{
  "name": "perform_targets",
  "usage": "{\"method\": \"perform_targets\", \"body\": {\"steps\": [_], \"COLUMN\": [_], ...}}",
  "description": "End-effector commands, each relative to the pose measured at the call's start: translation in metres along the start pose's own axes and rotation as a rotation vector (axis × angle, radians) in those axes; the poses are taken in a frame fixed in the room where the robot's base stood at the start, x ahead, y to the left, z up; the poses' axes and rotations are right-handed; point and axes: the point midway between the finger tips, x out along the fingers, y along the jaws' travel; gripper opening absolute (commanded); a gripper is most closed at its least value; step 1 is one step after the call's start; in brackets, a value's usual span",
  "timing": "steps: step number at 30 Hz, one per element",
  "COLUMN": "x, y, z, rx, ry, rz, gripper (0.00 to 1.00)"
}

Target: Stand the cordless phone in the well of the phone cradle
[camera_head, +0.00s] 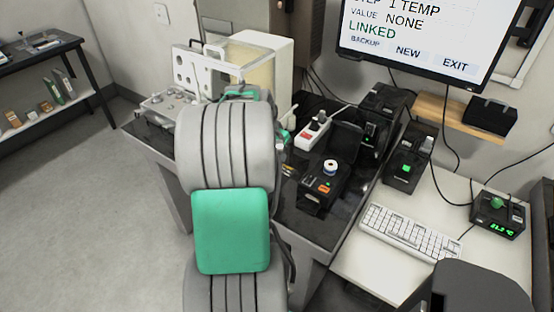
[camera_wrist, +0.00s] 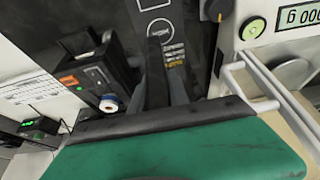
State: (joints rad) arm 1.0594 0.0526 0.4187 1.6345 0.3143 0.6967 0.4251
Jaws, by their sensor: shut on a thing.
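My gripper (camera_wrist: 166,88) shows in the wrist view, pointing down over the dark table, shut on a slim dark thing, which I take to be the cordless phone (camera_wrist: 156,72). Its outline blends into the dark tabletop, so its tilt is unclear. In the head view my grey and green arm hides the gripper and what it holds. The phone cradle is hard to single out. A black box with a green light (camera_head: 404,168), standing right of the dark table, may be it; I cannot see a well clearly.
A black device with an orange button and white roll (camera_head: 318,191) stands on the dark table, beside a white-and-red power strip (camera_head: 314,131). A balance (camera_wrist: 262,32) is close on the wrist view's right. A keyboard (camera_head: 410,233) and green-lit meter (camera_head: 497,214) occupy the white table.

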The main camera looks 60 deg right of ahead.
Motion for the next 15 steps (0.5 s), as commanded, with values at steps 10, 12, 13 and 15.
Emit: {"method": "perform_targets", "body": {"steps": [10,12,13,15], "x": [0.037,0.037,0.037,0.038], "y": [-0.003,-0.003,-0.003,-0.003], "z": [0.009,0.009,0.009,0.009], "rx": [0.0,0.0,0.0,0.0], "ry": [0.002,0.002,0.002,0.002], "rz": [-0.001,-0.001,-0.001,-0.001], "gripper": [0.0,0.0,0.0,0.0]}}
